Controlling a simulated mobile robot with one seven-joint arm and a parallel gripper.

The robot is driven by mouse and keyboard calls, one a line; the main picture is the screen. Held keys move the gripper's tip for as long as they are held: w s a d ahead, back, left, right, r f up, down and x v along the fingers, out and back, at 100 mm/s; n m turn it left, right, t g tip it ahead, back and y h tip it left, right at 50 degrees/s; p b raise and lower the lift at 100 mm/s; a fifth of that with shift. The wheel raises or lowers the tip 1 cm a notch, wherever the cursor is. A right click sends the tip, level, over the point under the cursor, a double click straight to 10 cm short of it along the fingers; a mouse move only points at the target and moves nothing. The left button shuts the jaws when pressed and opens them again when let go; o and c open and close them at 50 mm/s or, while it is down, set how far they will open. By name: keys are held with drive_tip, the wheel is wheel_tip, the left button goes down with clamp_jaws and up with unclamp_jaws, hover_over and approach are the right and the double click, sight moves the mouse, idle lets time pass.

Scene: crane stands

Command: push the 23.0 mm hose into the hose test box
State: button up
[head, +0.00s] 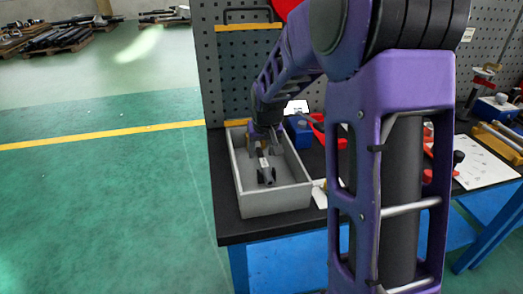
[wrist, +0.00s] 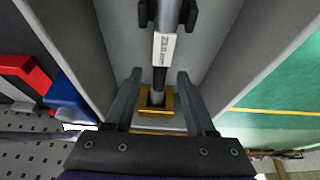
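The hose test box (head: 276,202) is a grey open tray on the dark bench top. Inside it lies a grey tube (wrist: 167,12) with a white label (wrist: 164,47), gripped by black clips at its outer end; the label text is too small to read surely. A dark, thinner hose section (wrist: 159,78) runs from it to a square brass fitting (wrist: 156,98) at the back end. My gripper (wrist: 159,73) reaches down into the box. Its two fingers stand apart on either side of the dark section, with gaps visible. In the head view my gripper (head: 264,147) partly hides the fitting.
The box walls stand close on both sides of my gripper. A blue block (head: 300,131) and red parts (head: 335,135) are right of the box. A grey perforated panel (head: 240,70) rises behind.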

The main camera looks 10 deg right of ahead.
drive_tip(key=p+v, duration=0.2)
drive_tip(key=v, duration=1.5)
drive_tip(key=shift+r+p, duration=0.25)
drive_tip(key=shift+p, duration=0.1)
